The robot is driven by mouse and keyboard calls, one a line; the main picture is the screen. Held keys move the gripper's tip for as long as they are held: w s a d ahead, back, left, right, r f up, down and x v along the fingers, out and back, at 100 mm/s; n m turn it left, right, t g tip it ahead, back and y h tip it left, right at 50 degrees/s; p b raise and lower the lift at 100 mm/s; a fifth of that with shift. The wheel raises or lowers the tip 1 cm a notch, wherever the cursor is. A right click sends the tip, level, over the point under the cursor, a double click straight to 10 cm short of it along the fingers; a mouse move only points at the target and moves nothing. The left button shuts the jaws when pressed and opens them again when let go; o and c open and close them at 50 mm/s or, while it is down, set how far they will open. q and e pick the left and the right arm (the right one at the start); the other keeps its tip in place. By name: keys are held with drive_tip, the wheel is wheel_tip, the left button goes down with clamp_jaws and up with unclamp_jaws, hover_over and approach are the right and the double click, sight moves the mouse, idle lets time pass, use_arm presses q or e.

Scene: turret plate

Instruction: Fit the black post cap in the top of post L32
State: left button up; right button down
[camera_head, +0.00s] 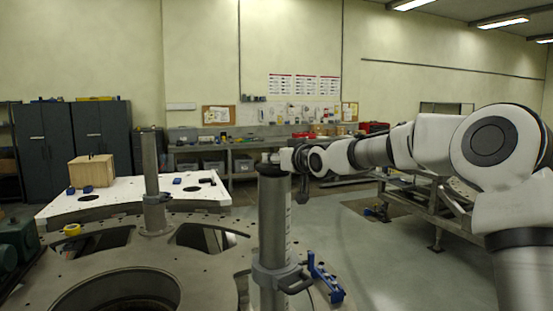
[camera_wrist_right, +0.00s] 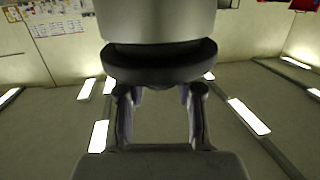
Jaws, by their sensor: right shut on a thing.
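A tall grey post (camera_head: 273,225) stands in the front middle of the head view; I cannot read a number on it. My right gripper (camera_head: 284,160) is at its top, reaching in from the right. In the right wrist view the black post cap (camera_wrist_right: 158,66) is a wide dark disc between the pale post end (camera_wrist_right: 158,22) and the fingers of my right gripper (camera_wrist_right: 158,98), which are shut on it. The cap lies close against the post end; I cannot tell whether it is inside the post. My left gripper is not in view.
A second post (camera_head: 152,185) stands further left on the large round plate (camera_head: 190,265), which has wide openings. A clamp collar (camera_head: 275,272) and a blue tool (camera_head: 325,278) are at the near post's lower part. A wooden box (camera_head: 91,172) sits on a white plate behind.

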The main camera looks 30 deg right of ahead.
drive_tip(key=shift+f+b, duration=0.5)
drive_tip(key=shift+f, duration=0.05)
drive_tip(key=c, duration=1)
unclamp_jaws()
drive_tip(key=shift+c, duration=0.2)
